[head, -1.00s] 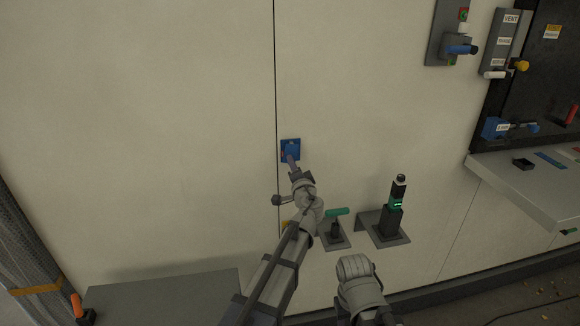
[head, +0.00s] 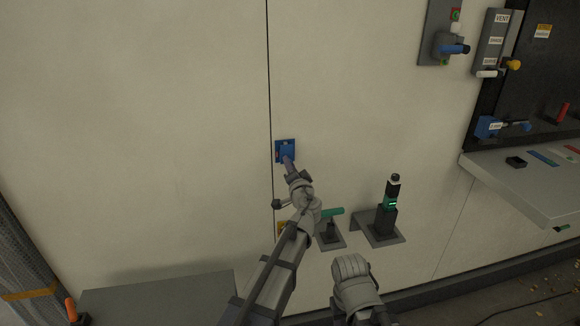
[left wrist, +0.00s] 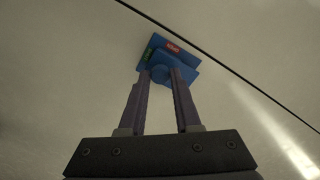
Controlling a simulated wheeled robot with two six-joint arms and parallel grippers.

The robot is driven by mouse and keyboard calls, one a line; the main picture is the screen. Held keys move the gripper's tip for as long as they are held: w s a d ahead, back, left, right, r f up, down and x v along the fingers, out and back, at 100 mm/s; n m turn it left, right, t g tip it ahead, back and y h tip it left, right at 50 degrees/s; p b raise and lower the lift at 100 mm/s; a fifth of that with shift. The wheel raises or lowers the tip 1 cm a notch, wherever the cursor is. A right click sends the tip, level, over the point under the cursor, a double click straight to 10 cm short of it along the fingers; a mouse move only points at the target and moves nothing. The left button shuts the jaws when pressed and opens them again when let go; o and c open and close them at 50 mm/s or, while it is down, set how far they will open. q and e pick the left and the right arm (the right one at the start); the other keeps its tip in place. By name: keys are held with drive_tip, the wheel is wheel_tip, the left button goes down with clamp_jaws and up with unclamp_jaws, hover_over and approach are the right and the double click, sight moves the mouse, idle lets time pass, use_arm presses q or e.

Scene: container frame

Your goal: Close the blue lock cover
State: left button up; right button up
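The blue lock cover (head: 285,151) is on the pale wall panel, just right of a vertical seam. In the left wrist view its blue body (left wrist: 160,42) carries a red label and a green mark, with a blue rounded part below. My left gripper (head: 288,161) reaches up to it from below. In the left wrist view the fingers (left wrist: 161,78) are apart, with the blue rounded part at their tips. Whether they pinch it is unclear. The fingers hide part of the cover. The right arm shows at the bottom, but its fingers do not.
Right of my left arm are a green-handled fixture (head: 331,212) and a dark device with a green light (head: 389,205) on a bracket (head: 362,228). A grey shelf (head: 530,190) juts out at right. The wall left of the seam is clear.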

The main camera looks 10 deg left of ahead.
use_arm(q)
drive_tip(key=o, duration=0.4)
drive_tip(key=shift+o, duration=0.2)
drive_tip(key=shift+s, duration=0.15)
drive_tip(key=v, duration=0.7)
drive_tip(key=shift+s+d, duration=0.2)
drive_tip(key=shift+s, duration=0.05)
drive_tip(key=s+a+f+n+g, duration=0.35)
drive_tip(key=s+f+g, duration=0.45)
drive_tip(key=s+f, duration=0.35)
drive_tip(key=s+d+f+g+h, duration=0.3)
drive_tip(key=s+d+f+g, duration=0.1)
drive_tip(key=s, duration=0.5)
drive_tip(key=s+d+f+g+h, duration=0.2)
drive_tip(key=s+d+f+g, duration=0.3)
drive_tip(key=s, duration=0.5)
drive_tip(key=shift+d+f+m+h, duration=0.4)
drive_tip(key=shift+d+f+m, duration=0.05)
drive_tip(key=shift+f, duration=0.25)
